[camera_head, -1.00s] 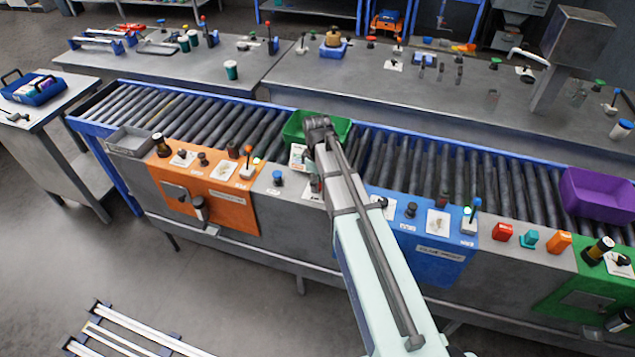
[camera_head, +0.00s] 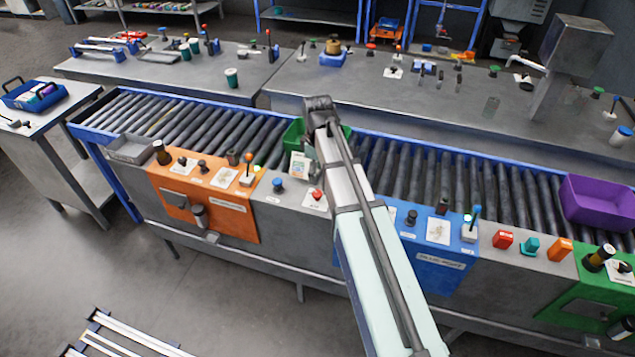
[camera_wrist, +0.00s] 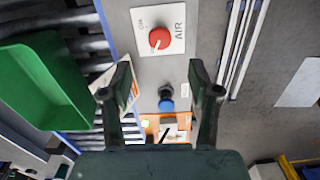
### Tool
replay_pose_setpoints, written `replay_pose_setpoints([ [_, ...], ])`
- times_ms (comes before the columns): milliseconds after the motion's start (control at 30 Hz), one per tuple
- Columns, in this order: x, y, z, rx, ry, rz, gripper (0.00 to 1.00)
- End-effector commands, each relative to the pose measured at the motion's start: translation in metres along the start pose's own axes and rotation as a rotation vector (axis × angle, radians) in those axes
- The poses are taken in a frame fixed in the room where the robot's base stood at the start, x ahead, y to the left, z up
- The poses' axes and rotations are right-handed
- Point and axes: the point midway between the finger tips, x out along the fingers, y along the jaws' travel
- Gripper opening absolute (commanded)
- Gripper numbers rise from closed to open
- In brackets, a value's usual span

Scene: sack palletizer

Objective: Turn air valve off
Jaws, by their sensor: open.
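The air valve is a red round knob (camera_wrist: 159,38) on a white plate (camera_wrist: 175,20) marked AIR in the wrist view. A pale mark shows on the knob, but its setting is too small to tell. In the head view the red knob (camera_head: 317,194) is on the grey console, just left of my arm. My gripper (camera_wrist: 160,72) is open and empty. Its two fingers are apart, below the knob in the wrist picture, and do not appear to touch it. In the head view my arm hides most of the gripper.
A blue knob (camera_wrist: 166,105) sits on the same panel, between the fingers in the picture. A green bin (camera_wrist: 45,95) stands on the roller conveyor (camera_head: 205,125). A card (camera_head: 300,166) stands close to my gripper. An orange panel (camera_head: 225,212) and blue panel (camera_head: 435,262) flank the valve.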

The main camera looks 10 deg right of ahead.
Motion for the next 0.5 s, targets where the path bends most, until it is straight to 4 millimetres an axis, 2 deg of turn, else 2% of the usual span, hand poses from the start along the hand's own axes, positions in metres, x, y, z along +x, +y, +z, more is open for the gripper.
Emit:
replay_pose_setpoints([
  [100, -0.018, 0.001, 0.000, 0.000, 0.001, 0.001, 0.61],
  [200, -0.028, 0.000, 0.000, 0.000, 0.000, 0.000, 0.61],
  [500, -0.035, 0.000, 0.000, 0.000, -0.001, -0.001, 0.61],
])
